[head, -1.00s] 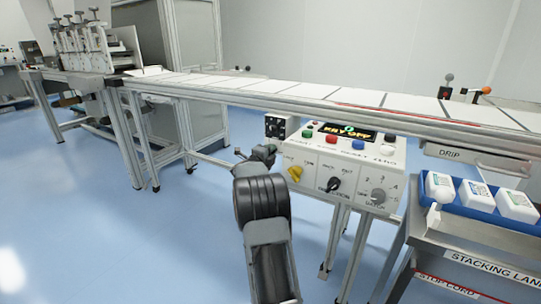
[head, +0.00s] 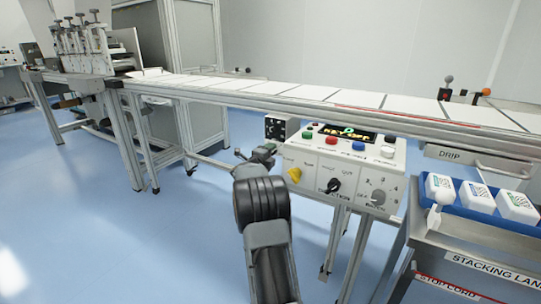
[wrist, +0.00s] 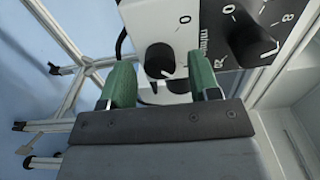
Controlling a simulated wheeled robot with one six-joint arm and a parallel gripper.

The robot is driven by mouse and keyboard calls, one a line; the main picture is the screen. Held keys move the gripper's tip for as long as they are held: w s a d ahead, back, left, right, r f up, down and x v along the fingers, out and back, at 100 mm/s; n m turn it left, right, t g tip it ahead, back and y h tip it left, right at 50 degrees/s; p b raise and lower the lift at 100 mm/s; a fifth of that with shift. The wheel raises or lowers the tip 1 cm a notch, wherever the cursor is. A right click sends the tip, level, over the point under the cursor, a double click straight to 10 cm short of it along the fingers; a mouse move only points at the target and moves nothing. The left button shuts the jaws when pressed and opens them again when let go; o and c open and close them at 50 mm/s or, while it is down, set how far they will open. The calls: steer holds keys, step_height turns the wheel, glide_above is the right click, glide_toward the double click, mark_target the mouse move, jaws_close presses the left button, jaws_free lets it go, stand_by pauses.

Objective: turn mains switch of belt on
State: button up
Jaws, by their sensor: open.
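A black rotary knob (wrist: 160,58) sits on a white box face in the wrist view, with a "0" printed above and right of it. A pale mark shows on its lower edge. I cannot tell for certain that it is the belt's mains switch, and no name label for it is readable. My gripper (wrist: 161,82) is open, its two green fingers on either side of the knob and just below it; contact is not visible. In the head view my gripper (head: 262,155) is beside the small dark-faced box (head: 281,126) under the conveyor belt (head: 305,92); the knob is hidden there.
A white control panel (head: 346,158) with coloured buttons, a yellow knob (head: 294,174) and a lit display stands close right of my gripper. Floor at left is clear.

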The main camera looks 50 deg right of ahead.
steer(key=p+v, duration=0.3)
steer(key=v, duration=1.1)
steer(key=shift+p, duration=0.35)
